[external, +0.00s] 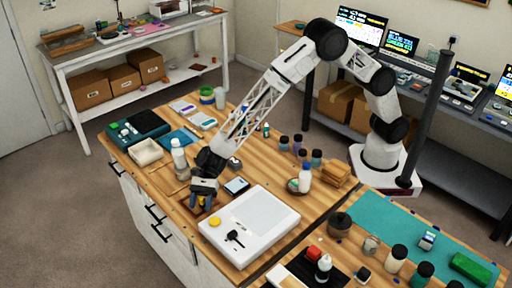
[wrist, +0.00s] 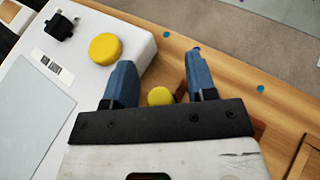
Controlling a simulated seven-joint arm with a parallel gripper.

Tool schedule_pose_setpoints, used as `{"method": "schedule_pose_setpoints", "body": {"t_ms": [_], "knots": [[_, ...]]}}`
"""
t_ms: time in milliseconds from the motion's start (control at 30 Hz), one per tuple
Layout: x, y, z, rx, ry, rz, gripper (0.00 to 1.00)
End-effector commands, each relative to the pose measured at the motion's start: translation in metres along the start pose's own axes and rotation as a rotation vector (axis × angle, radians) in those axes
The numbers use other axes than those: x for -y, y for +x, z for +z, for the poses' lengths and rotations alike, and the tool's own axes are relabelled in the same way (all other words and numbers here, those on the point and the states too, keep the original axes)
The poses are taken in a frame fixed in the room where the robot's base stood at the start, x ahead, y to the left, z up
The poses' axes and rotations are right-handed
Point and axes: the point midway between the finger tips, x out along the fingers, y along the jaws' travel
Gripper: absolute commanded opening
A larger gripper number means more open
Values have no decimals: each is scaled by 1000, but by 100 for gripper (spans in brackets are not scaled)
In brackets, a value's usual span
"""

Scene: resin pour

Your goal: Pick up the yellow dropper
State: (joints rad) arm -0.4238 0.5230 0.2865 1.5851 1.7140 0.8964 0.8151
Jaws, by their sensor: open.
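My gripper (external: 200,204) points down over the wooden table at the left side of the white slab. In the wrist view its two blue fingers (wrist: 160,60) are apart. A small rounded yellow thing (wrist: 159,96) shows between them near the finger bases, partly hidden by the black gripper bar. It may be the top of the yellow dropper; its lower part is hidden. I cannot tell whether the fingers touch it. In the external view, a bit of yellow shows at the fingers.
A yellow disc (wrist: 109,48) lies on the white slab (external: 262,216), close to my gripper, with a black item (external: 235,237). A white bottle (external: 178,153) and a cream tray (external: 145,152) stand behind.

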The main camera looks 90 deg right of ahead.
Motion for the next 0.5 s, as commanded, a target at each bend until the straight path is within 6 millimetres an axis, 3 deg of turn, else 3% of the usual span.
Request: {"method": "schedule_pose_setpoints", "body": {"t_ms": [400, 500], "knots": [[0, 0, 0, 0, 0, 0, 52], [0, 0, 0, 0, 0, 0, 39]]}}
